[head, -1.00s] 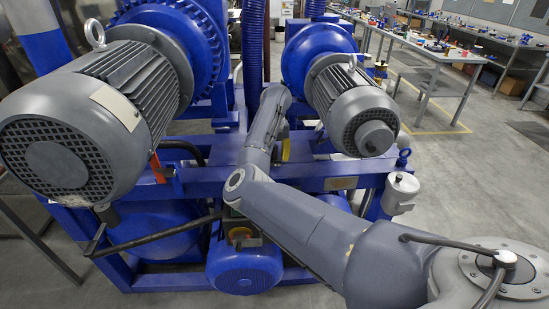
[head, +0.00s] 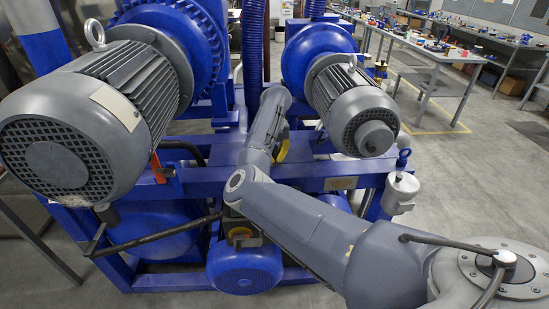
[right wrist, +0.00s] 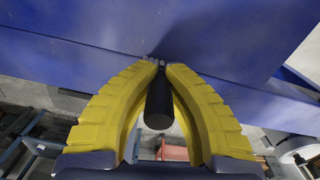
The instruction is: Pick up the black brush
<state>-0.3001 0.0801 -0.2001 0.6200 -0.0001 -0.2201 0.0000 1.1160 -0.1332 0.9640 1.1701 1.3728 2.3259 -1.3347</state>
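In the right wrist view my right gripper (right wrist: 162,66) has yellow ribbed fingers. Their tips are drawn together on a black, rounded cylinder, which looks like the handle of the black brush (right wrist: 158,108). The handle's near end points toward the camera, and its far end is hidden between the fingertips, close to a blue surface. In the head view my right arm reaches into the blue machine frame, and only a yellow finger (head: 283,149) shows beside my grey forearm. The brush is hidden there. My left gripper is not in view.
A blue beam (right wrist: 70,45) runs close above the fingertips in the right wrist view. In the head view a large grey motor (head: 95,120) stands left and a smaller one (head: 352,108) right. Workbenches (head: 440,55) stand far right, with open floor before them.

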